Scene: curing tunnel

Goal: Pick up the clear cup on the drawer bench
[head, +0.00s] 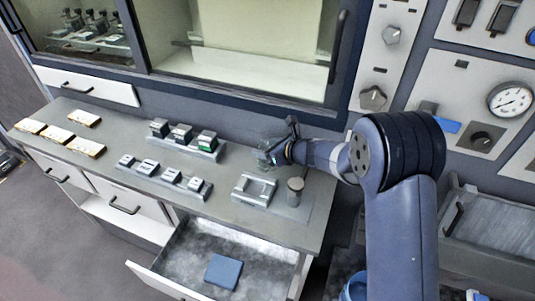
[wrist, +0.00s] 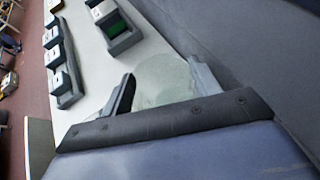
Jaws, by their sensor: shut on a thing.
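The clear cup (wrist: 163,78) shows in the wrist view as a pale, see-through round shape between the two fingers of my gripper (wrist: 160,88). In the head view the cup (head: 266,157) is faint at the tip of my gripper (head: 279,150), over the back right part of the drawer bench (head: 232,180). My gripper is shut on the cup, with one finger on each side. The cup's base is hard to make out, so I cannot tell whether it touches the bench top.
Left of the cup stands a rack of small blocks, one green (head: 207,140). In front are a grey fixture (head: 254,190) and a metal cylinder (head: 295,190). An open drawer (head: 185,262) juts out below, holding a blue pad (head: 224,271). A glazed cabinet (head: 250,45) stands behind.

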